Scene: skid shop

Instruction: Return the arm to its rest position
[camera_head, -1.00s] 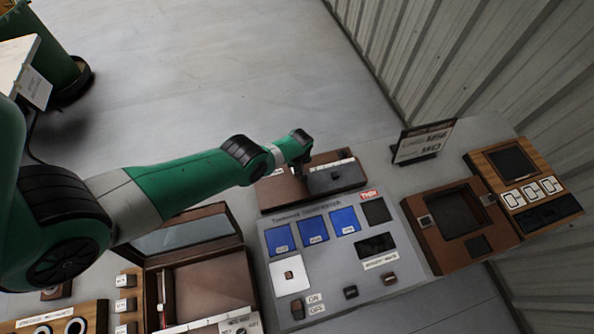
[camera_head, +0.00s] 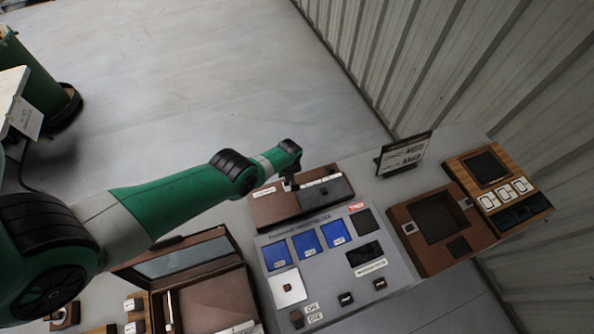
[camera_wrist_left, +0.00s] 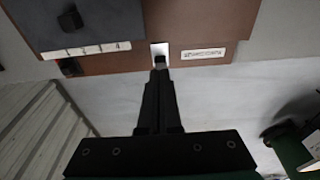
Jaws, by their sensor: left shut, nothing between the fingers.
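My left arm comes in from the left in the head view, green with dark joints. Its gripper (camera_head: 290,184) is over the brown box (camera_head: 268,208) at the back of the bench. In the left wrist view the gripper (camera_wrist_left: 160,64) points at a small white plate on the brown box (camera_wrist_left: 200,22). The fingers are together with nothing between them. I cannot tell whether the fingertips touch the plate. My right gripper is in neither view.
A grey panel (camera_head: 320,262) with blue squares stands in front of the box. An open brown case (camera_head: 205,285) is to its left. A brown frame box (camera_head: 408,236), a wooden panel (camera_head: 535,202) and a sign (camera_head: 404,154) are to the right. Open floor lies behind.

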